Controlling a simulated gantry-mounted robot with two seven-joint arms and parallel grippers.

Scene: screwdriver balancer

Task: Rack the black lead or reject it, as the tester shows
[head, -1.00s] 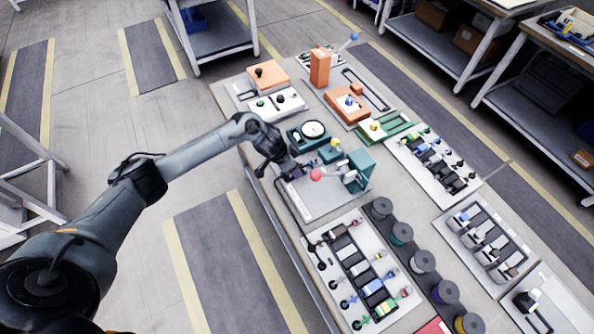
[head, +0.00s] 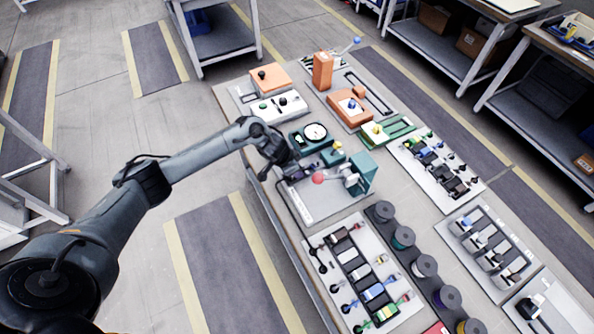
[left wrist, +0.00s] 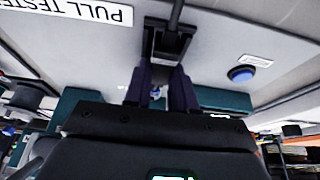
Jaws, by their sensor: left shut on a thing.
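My left gripper (head: 287,166) is at the near-left side of the teal pull tester (head: 364,173), below its round dial (head: 315,132). In the left wrist view its two dark fingers (left wrist: 161,92) are shut on the black lead (left wrist: 176,14), whose cable runs away from them past a dark slotted block (left wrist: 168,42). The gripped end is mostly hidden between the fingers. The dial's reading is too small to tell. My right gripper is not in view.
A red ball knob (head: 318,178) stands just right of the gripper. A blue button (left wrist: 242,74) shows in the wrist view. A board with several colored leads (head: 372,240) lies nearer, with several spools (head: 424,265) to its right. An orange fixture (head: 350,108) stands behind.

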